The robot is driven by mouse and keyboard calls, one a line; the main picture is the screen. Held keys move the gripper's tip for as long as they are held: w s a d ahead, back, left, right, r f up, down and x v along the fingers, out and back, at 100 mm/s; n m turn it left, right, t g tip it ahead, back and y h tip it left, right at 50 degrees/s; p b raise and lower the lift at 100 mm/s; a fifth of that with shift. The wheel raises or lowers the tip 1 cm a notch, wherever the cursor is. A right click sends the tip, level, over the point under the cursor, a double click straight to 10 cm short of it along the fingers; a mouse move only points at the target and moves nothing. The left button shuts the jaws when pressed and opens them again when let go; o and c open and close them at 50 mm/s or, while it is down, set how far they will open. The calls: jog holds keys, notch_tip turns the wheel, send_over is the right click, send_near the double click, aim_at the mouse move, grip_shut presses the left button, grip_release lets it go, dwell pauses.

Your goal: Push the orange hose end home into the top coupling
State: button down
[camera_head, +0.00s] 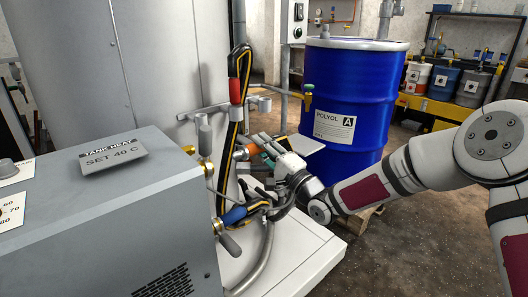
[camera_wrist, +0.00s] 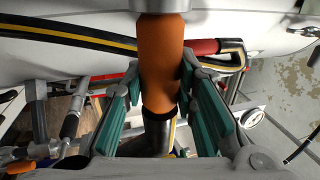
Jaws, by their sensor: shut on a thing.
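The orange hose end (camera_head: 252,149) is held level between the teal finger pads of my gripper (camera_head: 265,150). In the wrist view, the orange hose end (camera_wrist: 160,50) runs up from the pads, with its black hose bending away below. Its far end meets a grey metal coupling (camera_wrist: 160,5) at the top edge of the picture. In the head view, the grey coupling (camera_head: 240,154) lies just left of the orange sleeve. The two look in line and touching or nearly so; how deep the end sits is hidden. My gripper is shut on the orange sleeve.
A red hose end (camera_head: 235,91) hangs above, and a blue hose end (camera_head: 234,215) lies below left. A grey heater cabinet (camera_head: 110,215) stands at front left. A blue polyol drum (camera_head: 352,100) stands behind my arm. A brass valve (camera_head: 308,91) sits near the drum.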

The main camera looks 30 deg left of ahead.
aim_at(239, 158)
jog(key=shift+s+a+r+p, duration=0.1)
jog(key=shift+s+a, duration=0.25)
jog(key=shift+s, duration=0.45)
jog(key=shift+s+a+f+p, duration=0.1)
jog(key=shift+s+a, duration=0.2)
jog(key=shift+s, duration=0.55)
jog(key=shift+s+a+r+p, duration=0.1)
jog(key=shift+s+a, duration=0.25)
jog(key=shift+s, duration=0.45)
jog(key=shift+d, duration=0.15)
jog(key=shift+s, duration=0.1)
jog(key=shift+s+a, duration=0.2)
jog(key=shift+s, duration=0.15)
jog(key=shift+s+a+b, duration=0.25)
jog(key=shift+s+b, duration=0.05)
jog(key=shift+s, duration=0.3)
jog(key=shift+s+a, duration=0.15)
jog(key=shift+s, duration=0.15)
jog(key=shift+s+a, duration=0.2)
jog(key=shift+s, duration=0.3)
jog(key=shift+s+a, duration=0.2)
jog(key=shift+s, duration=0.25)
